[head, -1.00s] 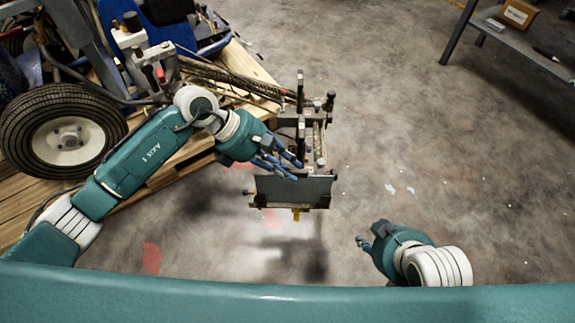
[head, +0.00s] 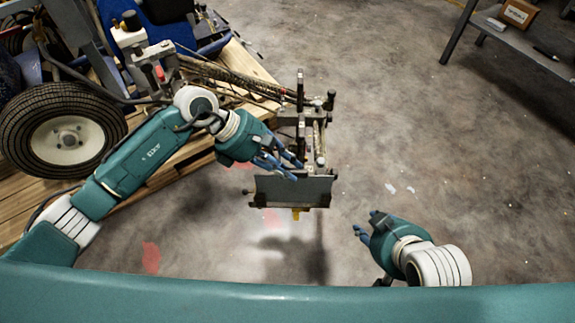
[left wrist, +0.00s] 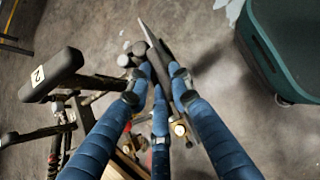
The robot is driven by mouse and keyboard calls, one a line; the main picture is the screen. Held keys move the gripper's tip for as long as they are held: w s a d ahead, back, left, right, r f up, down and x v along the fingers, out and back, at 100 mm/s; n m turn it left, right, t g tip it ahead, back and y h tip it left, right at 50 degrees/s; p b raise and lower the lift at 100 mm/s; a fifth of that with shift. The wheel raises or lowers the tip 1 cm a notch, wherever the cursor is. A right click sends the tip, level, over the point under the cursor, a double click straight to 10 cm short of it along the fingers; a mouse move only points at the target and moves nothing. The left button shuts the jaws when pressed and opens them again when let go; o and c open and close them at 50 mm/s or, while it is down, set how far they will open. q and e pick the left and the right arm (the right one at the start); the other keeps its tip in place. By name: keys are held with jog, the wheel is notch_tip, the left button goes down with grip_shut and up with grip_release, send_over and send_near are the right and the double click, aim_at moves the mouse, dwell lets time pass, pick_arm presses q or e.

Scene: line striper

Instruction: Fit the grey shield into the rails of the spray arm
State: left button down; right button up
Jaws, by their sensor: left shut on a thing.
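The grey shield (head: 292,192) is a flat plate at the near end of the spray arm (head: 319,140), in the middle of the head view. My left gripper (head: 283,168) has its blue fingers shut on the shield's upper edge. In the left wrist view the shield (left wrist: 152,38) shows nearly edge-on beyond the fingertips (left wrist: 158,72). The fingers partly hide the meeting of shield and arm, so I cannot tell whether the shield sits in the rails. My right gripper (head: 366,223) is open and empty, to the right and nearer to me.
The striper's wheel (head: 66,141) and a wooden pallet (head: 165,175) are at the left. A yellow nozzle (head: 297,214) shows below the shield. A grey bench (head: 520,42) stands at the upper right. The concrete floor between is clear.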

pick_arm(q)
jog(key=shift+f, duration=0.15)
pick_arm(e)
jog(key=shift+w+a+r+t, duration=0.2)
jog(key=shift+w+r+t, duration=0.05)
jog(key=shift+w, duration=0.25)
jog(key=shift+w+a+r+t, duration=0.15)
jog(key=shift+w+r+t, duration=0.1)
jog(key=shift+w, duration=0.25)
jog(key=shift+w+a+r, duration=0.1)
jog(key=shift+w+r, duration=0.05)
jog(key=shift+w, duration=0.1)
pick_arm(q)
jog(key=shift+f+b, duration=0.15)
jog(key=shift+b, duration=0.15)
pick_arm(e)
jog(key=shift+w+a+r+t, duration=0.1)
jog(key=shift+w+r+t, duration=0.1)
jog(key=shift+w+t, duration=0.15)
pick_arm(q)
jog(key=shift+f, duration=0.15)
pick_arm(e)
jog(key=shift+w+a+r+t+y, duration=0.25)
jog(key=shift+w+r+t+y, duration=0.1)
jog(key=shift+w+r, duration=0.3)
